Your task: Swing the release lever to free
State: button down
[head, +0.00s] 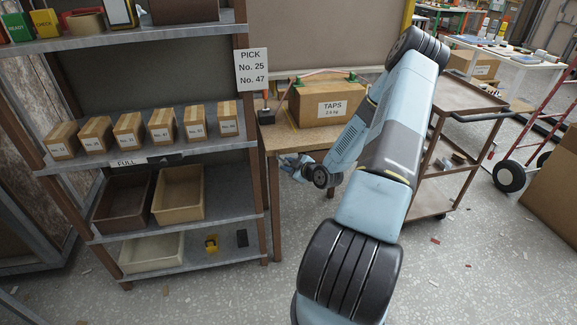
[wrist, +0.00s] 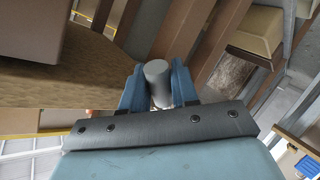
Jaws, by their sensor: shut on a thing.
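My gripper (head: 293,163) is beside the front edge of the wooden table (head: 293,137), to the right of the shelf post. In the wrist view my gripper (wrist: 158,88) has its two blue fingers closed on either side of a grey cylinder (wrist: 157,72). The cylinder appears to be the grip of the release lever. Its far end shows between the fingers. The rest of the lever is hidden, and I cannot read its angle or any free mark.
A cardboard box labelled TAPS (head: 330,108) stands on the table behind my gripper. A small orange-and-black item (head: 265,110) is left of it. The shelf rack (head: 258,200) stands close on the left, a brown trolley (head: 465,97) on the right. Open floor lies in front.

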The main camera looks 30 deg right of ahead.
dwell(0.3)
jog(key=shift+s+d+r+n+g+h, duration=0.2)
jog(key=shift+r+n+g+h, duration=0.15)
jog(key=shift+n, duration=0.35)
jog(key=c, duration=1)
grip_release()
jog(key=shift+w+d, duration=0.1)
